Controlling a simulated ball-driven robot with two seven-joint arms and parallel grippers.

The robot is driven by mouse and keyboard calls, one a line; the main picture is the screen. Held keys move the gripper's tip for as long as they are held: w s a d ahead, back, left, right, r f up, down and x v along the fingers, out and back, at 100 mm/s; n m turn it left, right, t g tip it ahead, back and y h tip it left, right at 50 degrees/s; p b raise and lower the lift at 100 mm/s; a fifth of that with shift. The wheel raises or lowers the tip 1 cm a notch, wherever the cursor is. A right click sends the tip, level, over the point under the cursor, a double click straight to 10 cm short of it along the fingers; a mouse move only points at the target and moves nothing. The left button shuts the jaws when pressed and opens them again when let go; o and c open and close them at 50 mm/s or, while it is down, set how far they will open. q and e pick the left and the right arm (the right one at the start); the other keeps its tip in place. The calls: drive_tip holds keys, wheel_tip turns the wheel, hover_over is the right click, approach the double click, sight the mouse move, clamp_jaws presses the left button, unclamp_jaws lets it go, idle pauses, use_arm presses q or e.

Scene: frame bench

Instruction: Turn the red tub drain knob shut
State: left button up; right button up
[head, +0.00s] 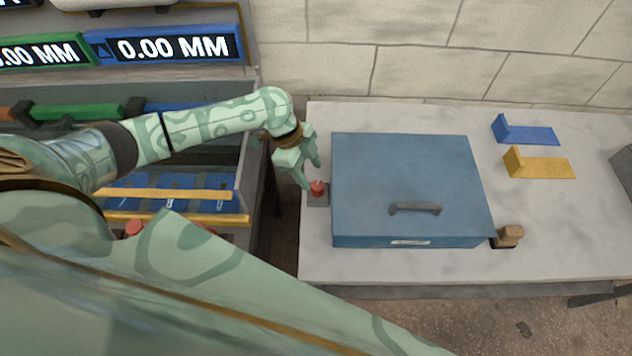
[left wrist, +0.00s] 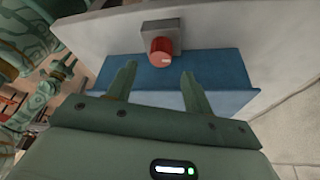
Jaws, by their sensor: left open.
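A red knob (head: 318,187) stands on a small grey plate (head: 317,201) on the bench, beside the left side of the closed blue box. My left gripper (head: 309,174) is open at the knob, its fingers pointing down toward it. In the left wrist view the red knob (left wrist: 161,50) shows with a pale mark on its side, just beyond and between the open fingertips (left wrist: 157,71). The fingers look apart from the knob, with nothing between them. Another red knob (head: 134,228) shows at the tub at left, partly hidden by my arm. My right gripper is not in view.
The blue box (head: 400,175) with a dark handle (head: 414,208) fills the middle of the pale bench (head: 540,225). A blue bracket (head: 525,132) and a yellow bracket (head: 540,165) lie at right. A small brown block (head: 509,236) is by the box's front right corner.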

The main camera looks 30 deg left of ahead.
sight(317, 185)
use_arm(q)
drive_tip(key=x, duration=0.4)
drive_tip(key=shift+f+b, duration=0.1)
drive_tip(key=shift+b, duration=0.25)
drive_tip(key=shift+d+f, duration=0.1)
drive_tip(key=shift+f, duration=0.1)
drive_tip(key=c, duration=1)
drive_tip(key=shift+r+n+p, duration=0.25)
drive_tip(key=shift+n+p, duration=0.25)
drive_tip(key=shift+p, duration=0.4)
drive_tip(key=shift+f+n+t, duration=0.25)
drive_tip(key=shift+n+t, duration=0.05)
drive_tip(key=o, duration=1)
